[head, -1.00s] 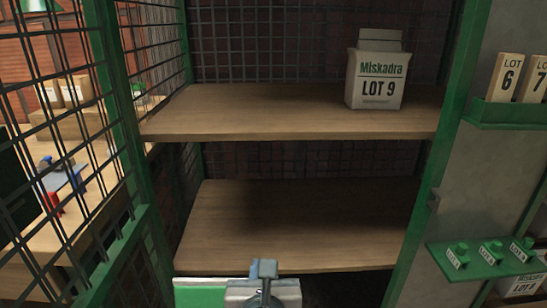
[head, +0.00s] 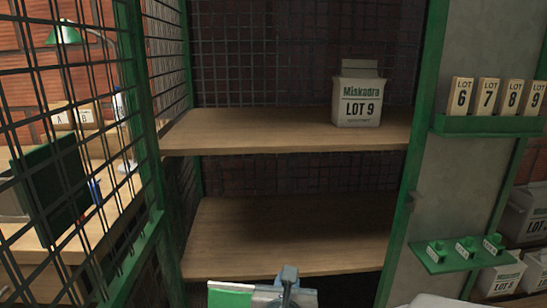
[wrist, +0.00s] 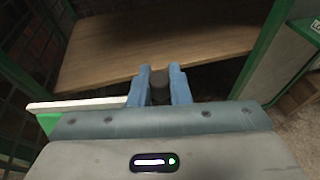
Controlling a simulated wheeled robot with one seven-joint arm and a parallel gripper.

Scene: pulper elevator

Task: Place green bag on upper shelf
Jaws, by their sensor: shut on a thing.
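My gripper (head: 288,278) is at the bottom edge of the head view, in front of the lower shelf. It is shut on a green and white thing (head: 230,297), apparently the green bag, mostly cut off by the frame. In the wrist view the blue fingers (wrist: 159,78) close around a small dark part, and a white and green edge (wrist: 85,104) shows at left. The upper shelf (head: 250,130) is wooden. A white Miskadra LOT 9 bag (head: 358,101) stands upright toward its right end. The bare lower shelf (head: 290,235) is below.
The upper shelf's left and middle are clear. Green posts (head: 410,190) and a mesh wall (head: 160,60) frame the shelves. At right are a rack of numbered lot tags (head: 487,125), a green button ledge (head: 464,257) and white bags (head: 500,277). A desk stands behind mesh at left.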

